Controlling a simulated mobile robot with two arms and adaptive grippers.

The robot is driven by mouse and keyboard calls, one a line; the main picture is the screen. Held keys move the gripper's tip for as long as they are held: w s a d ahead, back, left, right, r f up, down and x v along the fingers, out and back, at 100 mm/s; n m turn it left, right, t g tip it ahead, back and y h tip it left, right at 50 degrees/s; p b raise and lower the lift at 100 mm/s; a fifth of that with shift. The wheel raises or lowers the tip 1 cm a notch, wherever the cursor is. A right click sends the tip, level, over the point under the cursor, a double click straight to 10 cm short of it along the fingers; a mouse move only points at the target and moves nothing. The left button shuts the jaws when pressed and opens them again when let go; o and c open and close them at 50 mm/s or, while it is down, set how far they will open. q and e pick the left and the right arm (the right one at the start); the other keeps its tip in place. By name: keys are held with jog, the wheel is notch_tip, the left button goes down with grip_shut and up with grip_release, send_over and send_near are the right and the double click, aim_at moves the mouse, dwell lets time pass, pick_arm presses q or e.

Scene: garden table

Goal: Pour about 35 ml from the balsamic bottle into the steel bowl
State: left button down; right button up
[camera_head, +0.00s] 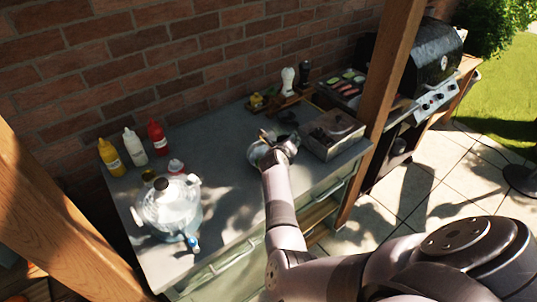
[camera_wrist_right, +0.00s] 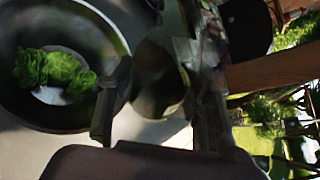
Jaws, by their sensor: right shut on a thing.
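The steel bowl (camera_wrist_right: 108,30) is large at the left of the right wrist view, with green leaves (camera_wrist_right: 55,70) in it. In the head view the bowl (camera_head: 254,155) is partly hidden behind my right gripper (camera_head: 272,139). In the wrist view my right gripper is shut on a dark, shiny object between its fingers, which looks like the balsamic bottle (camera_wrist_right: 158,78). It is beside the bowl's rim in that picture. Its mouth, its tilt and any liquid flow cannot be made out. My left gripper is not in view.
A glass drink dispenser (camera_head: 168,208) stands at the table's front left. Yellow (camera_head: 109,157), white (camera_head: 134,147) and red (camera_head: 157,138) bottles stand behind it. A metal box (camera_head: 333,136) is right of my gripper. A wooden post (camera_head: 390,70) rises at the table's right end.

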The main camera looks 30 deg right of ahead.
jog(key=f+n+b, duration=0.1)
jog(key=b, duration=0.2)
jog(key=shift+h, duration=0.4)
jog(key=shift+d+r+n+g, duration=0.1)
jog(key=shift+d+n+g, duration=0.05)
jog(key=shift+n+g, duration=0.25)
jog(key=shift+s+d+n+h+b, duration=0.1)
jog(key=shift+s+n+h+b, duration=0.2)
jog(key=shift+b, duration=0.7)
jog(key=shift+d+n+g+h+b, duration=0.2)
jog(key=shift+n+g+h+b, duration=0.3)
jog(key=shift+n+h+b, duration=0.75)
jog(key=shift+s+y+b, duration=0.1)
jog(key=shift+y+b, duration=0.25)
jog(key=shift+b, duration=0.05)
jog(key=shift+s+d+f+n+h, duration=0.15)
jog(key=shift+f+n+h, duration=0.05)
jog(key=shift+n+h, duration=0.4)
jog(key=shift+s+d, duration=0.15)
jog(key=shift+d, duration=0.05)
jog(key=shift+s+d+n+g, duration=0.25)
jog(key=shift+s+d+g, duration=0.05)
jog(key=shift+s+d, duration=0.4)
